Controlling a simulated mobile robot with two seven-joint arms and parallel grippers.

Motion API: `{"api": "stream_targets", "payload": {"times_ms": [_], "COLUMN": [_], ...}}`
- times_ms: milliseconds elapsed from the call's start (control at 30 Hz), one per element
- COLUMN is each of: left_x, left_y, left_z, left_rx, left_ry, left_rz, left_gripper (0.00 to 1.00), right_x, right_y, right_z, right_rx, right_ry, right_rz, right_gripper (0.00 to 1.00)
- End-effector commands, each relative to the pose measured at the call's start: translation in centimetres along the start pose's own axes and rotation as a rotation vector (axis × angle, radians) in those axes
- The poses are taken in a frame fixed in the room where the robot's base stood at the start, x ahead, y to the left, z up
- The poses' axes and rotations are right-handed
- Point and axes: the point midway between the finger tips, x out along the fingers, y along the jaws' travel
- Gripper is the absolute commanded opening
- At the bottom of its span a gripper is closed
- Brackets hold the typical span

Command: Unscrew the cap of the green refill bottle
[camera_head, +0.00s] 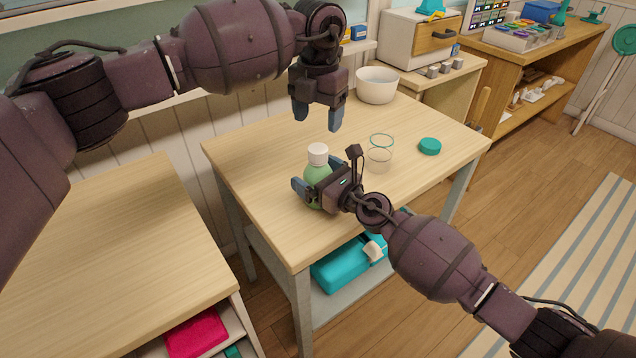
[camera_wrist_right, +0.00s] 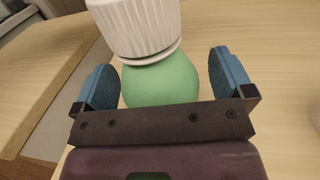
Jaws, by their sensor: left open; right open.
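The green refill bottle (camera_head: 316,181) stands upright on the table with its white cap (camera_head: 317,152) on top. In the right wrist view the green body (camera_wrist_right: 160,84) and the ribbed white cap (camera_wrist_right: 136,26) show close up. My right gripper (camera_head: 318,186) is open, its two blue fingers on either side of the bottle body below the cap, with visible gaps in the right wrist view (camera_wrist_right: 163,80). My left gripper (camera_head: 317,117) is open and empty, pointing down above the table, higher than the cap and behind the bottle. The bottle's lower part is partly hidden by my right gripper.
On the wooden table (camera_head: 260,140) stand a clear glass jar (camera_head: 380,158), a teal lid (camera_head: 430,146) and a white bowl (camera_head: 377,85). A teal box (camera_head: 342,268) lies on the lower shelf.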

Motion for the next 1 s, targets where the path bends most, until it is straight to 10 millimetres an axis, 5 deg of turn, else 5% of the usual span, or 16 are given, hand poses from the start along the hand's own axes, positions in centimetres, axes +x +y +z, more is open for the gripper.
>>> {"api": "stream_targets", "payload": {"times_ms": [100,700,1000], "left_x": [0.00,-0.01,-0.02], "left_y": [-0.01,0.00,0.01], "left_z": [0.00,0.00,0.00], "left_rx": [0.000,0.015,0.306], "left_ry": [0.000,0.000,0.000], "left_rz": [0.000,0.001,0.001], "left_gripper": [0.67,0.67,0.67], "right_x": [-0.01,-0.04,-0.04], "right_y": [0.00,0.00,-0.01], "right_z": [0.00,-0.01,-0.02], "right_rx": [0.000,0.000,0.000], "right_ry": [0.000,0.000,0.000], "right_rz": [0.000,0.000,0.000], "right_gripper": [0.96,0.04,0.02]}}
